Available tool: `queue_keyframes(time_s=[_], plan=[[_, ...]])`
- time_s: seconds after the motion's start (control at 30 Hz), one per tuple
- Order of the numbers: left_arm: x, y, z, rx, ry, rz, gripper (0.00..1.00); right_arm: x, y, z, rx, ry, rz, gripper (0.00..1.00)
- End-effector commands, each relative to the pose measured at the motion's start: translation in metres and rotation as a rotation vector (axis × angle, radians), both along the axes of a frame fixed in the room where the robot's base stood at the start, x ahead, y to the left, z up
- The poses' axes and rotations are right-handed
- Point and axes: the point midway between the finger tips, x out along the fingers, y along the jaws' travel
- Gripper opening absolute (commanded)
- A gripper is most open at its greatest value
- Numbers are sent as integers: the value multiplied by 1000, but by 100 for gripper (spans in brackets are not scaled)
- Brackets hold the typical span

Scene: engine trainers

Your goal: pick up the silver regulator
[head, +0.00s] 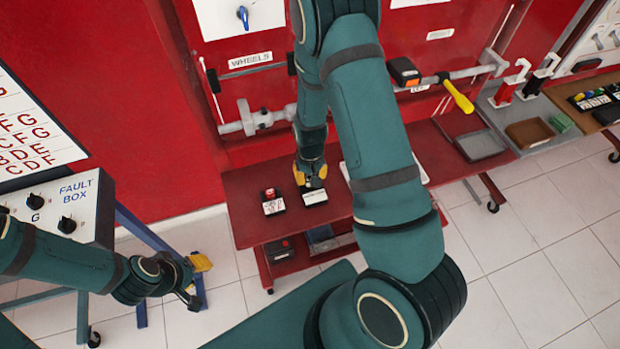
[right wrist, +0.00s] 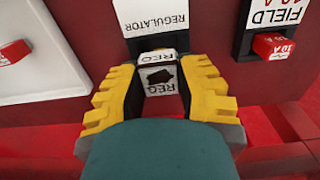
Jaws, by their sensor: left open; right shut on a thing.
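The silver regulator (right wrist: 160,81) is a small block marked REG with a dark patch on its face. My right gripper (right wrist: 161,88) is shut on it, with yellow fingers on both sides, in the right wrist view. It is at the black holder labelled REGULATOR (right wrist: 155,20); I cannot tell whether the block is clear of it. In the head view my right gripper (head: 310,177) is over the red bench beside this holder (head: 314,197), and the regulator is mostly hidden. My left gripper (head: 198,280) is open and empty at lower left, off the bench.
The FIELD holder with a red block (head: 271,200) stands just left on the red bench (head: 245,190); it also shows in the right wrist view (right wrist: 274,46). A white plate (right wrist: 55,50) lies on the other side. The fault box (head: 62,208) stands at left. A yellow-handled tool (head: 457,95) projects from the panel.

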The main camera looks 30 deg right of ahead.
Motion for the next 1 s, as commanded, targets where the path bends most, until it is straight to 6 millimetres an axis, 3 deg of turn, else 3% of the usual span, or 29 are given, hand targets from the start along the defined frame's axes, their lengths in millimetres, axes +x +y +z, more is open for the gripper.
queue_keyframes(time_s=[0.2,0.5,0.7,1.0], plan=[[3,1,12,2,-7,6,38,1,1,60,1,-6,4,0],[6,1,23,2,-14,11,38,1,1,119,0,-4,3,0],[6,2,28,1,-13,10,38,0,1,142,1,-2,2,0],[5,2,35,0,-13,10,38,0,0,159,1,0,1,0]])
